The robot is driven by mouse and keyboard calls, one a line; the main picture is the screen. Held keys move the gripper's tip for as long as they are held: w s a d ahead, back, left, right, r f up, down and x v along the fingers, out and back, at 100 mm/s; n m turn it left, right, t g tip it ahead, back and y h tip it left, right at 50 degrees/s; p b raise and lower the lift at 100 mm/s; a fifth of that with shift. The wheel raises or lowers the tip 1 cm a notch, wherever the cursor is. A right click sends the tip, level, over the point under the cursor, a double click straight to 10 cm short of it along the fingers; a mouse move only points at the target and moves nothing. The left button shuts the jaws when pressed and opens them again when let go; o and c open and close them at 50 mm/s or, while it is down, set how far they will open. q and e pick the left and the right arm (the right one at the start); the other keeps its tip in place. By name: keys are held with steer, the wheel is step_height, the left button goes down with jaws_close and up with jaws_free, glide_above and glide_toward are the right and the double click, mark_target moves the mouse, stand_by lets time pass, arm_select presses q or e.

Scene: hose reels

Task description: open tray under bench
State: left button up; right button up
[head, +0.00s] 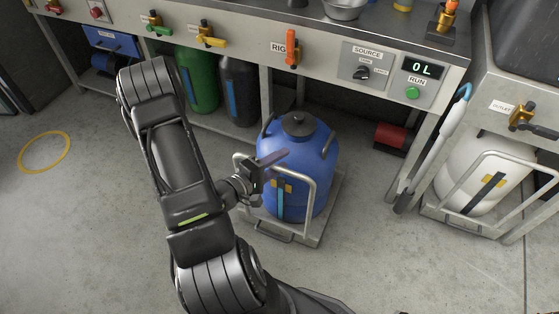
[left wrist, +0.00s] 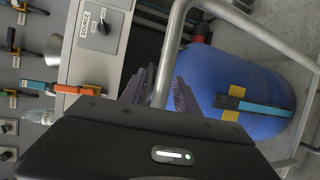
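A low grey tray (head: 321,226) on the floor carries a blue drum (head: 300,160) with a black cap. The tray stands at the bench opening, with its front part out past the bench's front edge. A metal hoop handle (head: 312,181) rises at its front. My left gripper (head: 277,172) is at the hoop, in front of the drum. In the left wrist view its two dark fingers (left wrist: 159,92) are apart, with the hoop's bar (left wrist: 170,50) between them. I cannot tell whether they touch it. The drum (left wrist: 235,90) shows beyond. My right gripper is not in view.
The bench (head: 330,65) has several valves and a panel reading 0L (head: 423,68). Green (head: 197,80) and dark (head: 238,92) cylinders stand under it. A white drum (head: 475,175) on a hooped carrier and a leaning wand (head: 436,140) are at right. The left floor is clear.

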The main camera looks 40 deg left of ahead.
arm_select(q)
steer(key=s+r+p, duration=0.1)
steer(key=s, duration=0.6)
steer(key=shift+s+a+r, duration=0.2)
steer(key=shift+s, duration=0.15)
stand_by(0.5)
